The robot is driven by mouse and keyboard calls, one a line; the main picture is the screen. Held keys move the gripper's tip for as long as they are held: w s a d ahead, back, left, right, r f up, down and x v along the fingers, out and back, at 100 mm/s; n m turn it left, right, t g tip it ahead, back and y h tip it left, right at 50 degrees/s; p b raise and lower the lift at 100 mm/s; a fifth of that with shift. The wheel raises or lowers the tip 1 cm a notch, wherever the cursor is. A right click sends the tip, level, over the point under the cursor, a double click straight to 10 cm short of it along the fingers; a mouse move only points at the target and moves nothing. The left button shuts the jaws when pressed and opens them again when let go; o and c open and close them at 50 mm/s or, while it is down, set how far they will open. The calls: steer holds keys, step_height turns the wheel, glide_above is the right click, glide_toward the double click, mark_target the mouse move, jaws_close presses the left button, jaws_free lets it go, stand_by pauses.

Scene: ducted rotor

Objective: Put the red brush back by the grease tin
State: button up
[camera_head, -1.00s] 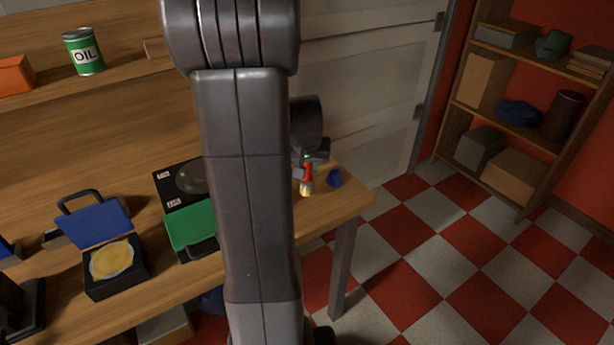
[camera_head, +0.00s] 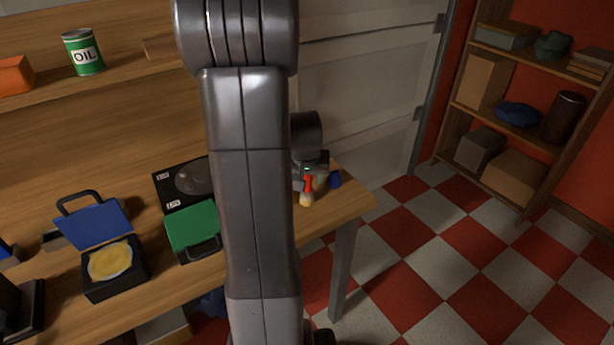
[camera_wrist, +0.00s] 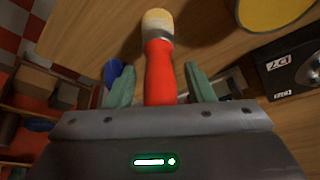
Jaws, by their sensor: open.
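The red brush (camera_wrist: 158,72) has a red handle, a metal collar and pale bristles. In the wrist view its handle lies between the fingers of my gripper (camera_wrist: 163,88), with a gap on each side. The bristles point away from the palm. In the head view the brush (camera_head: 308,187) and my gripper (camera_head: 312,170) are low over the right end of the bench, partly hidden by my arm. A round yellow thing with a dark rim (camera_wrist: 275,10) is at the wrist view's upper right. It may be the grease tin; I cannot tell.
A small blue object (camera_head: 335,180) is just right of the gripper, near the bench's right end. A black board with a disc (camera_head: 185,182), a green-lidded case (camera_head: 194,230) and a blue-lidded box (camera_head: 92,222) stand to the left. An oil can (camera_head: 83,52) is on the shelf.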

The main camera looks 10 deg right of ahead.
steer(key=shift+r, duration=0.4)
steer(key=v, duration=1.1)
steer(key=shift+r+p, duration=0.25)
steer(key=shift+p, duration=0.1)
